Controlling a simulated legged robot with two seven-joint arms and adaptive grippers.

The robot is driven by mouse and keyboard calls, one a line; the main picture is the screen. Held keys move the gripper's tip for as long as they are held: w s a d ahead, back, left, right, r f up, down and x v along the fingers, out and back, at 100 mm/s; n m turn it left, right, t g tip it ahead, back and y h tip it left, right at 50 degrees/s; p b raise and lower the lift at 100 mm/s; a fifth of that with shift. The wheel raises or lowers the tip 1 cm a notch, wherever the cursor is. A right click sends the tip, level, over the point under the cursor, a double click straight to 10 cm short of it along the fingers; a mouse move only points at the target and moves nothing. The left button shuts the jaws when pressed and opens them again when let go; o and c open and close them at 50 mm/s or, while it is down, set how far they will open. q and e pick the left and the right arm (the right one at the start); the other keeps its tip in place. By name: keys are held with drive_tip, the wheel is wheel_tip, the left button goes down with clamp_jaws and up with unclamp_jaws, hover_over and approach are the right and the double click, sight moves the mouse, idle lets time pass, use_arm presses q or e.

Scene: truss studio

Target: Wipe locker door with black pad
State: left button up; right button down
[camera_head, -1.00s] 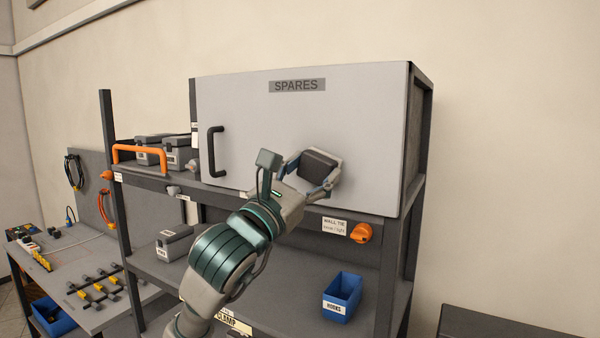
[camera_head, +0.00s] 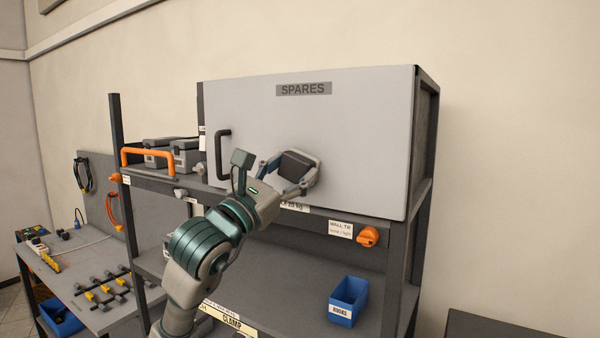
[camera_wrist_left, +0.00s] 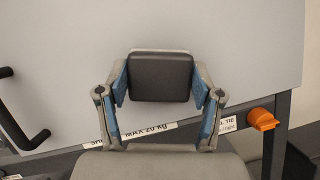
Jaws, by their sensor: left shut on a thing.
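The grey locker door (camera_head: 370,130) with the label SPARES is shut and has a black handle (camera_head: 222,155) on its left side. My left gripper (camera_head: 296,168) is shut on the black pad (camera_head: 298,166) and holds it at the lower middle of the door. In the left wrist view the black pad (camera_wrist_left: 160,77) sits between the two blue-lined fingers, in front of the door (camera_wrist_left: 215,40). Whether the pad touches the door is hard to tell. My right gripper is out of view.
The locker stands on a dark shelf rack (camera_head: 392,270). An orange knob (camera_head: 369,237) is on the rail below the door. A blue bin (camera_head: 348,301) is on the lower shelf. Grey cases (camera_head: 172,155) stand left of the locker. A workbench (camera_head: 95,318) is at the lower left.

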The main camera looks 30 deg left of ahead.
use_arm(q)
drive_tip(key=shift+w+a, duration=0.1)
drive_tip(key=shift+a, duration=1.15)
drive_tip(key=shift+s+f, duration=0.1)
drive_tip(key=shift+s, duration=0.3)
drive_tip(key=s+b, duration=0.1)
drive_tip(key=s, duration=0.3)
drive_tip(key=shift+a, duration=0.1)
drive_tip(key=shift+s, duration=0.6)
drive_tip(key=s+b, duration=0.1)
drive_tip(key=s, duration=0.2)
drive_tip(key=shift+a, duration=0.2)
